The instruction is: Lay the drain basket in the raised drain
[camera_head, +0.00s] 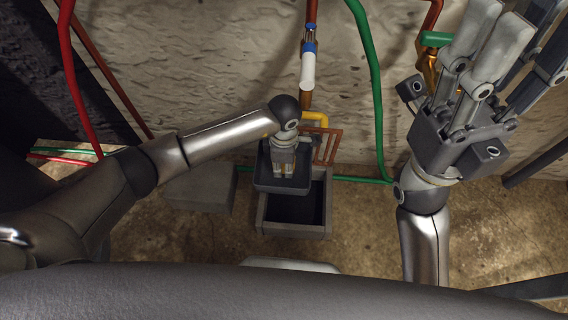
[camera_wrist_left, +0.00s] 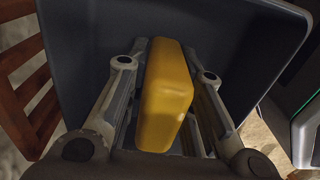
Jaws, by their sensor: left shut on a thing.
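The drain basket (camera_head: 266,184) is a dark grey square tray with a yellow handle (camera_wrist_left: 167,95). My left gripper (camera_head: 283,172) is shut on this handle, its fingers on both sides of it in the left wrist view. The raised drain (camera_head: 294,232) is a grey square box with a dark open top. The basket overlaps its back left part in the head view, and the front of the opening is uncovered. I cannot tell the height of the basket over the rim. My right gripper (camera_head: 495,50) is open and empty at the upper right, away from the drain.
A flat grey slab (camera_head: 200,190) lies left of the drain. A reddish-brown slatted rack (camera_head: 328,146) stands behind it, also at the left in the left wrist view (camera_wrist_left: 28,85). Green (camera_head: 372,90) and red pipes (camera_head: 75,85) run along the stone wall. Floor right of the drain is clear.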

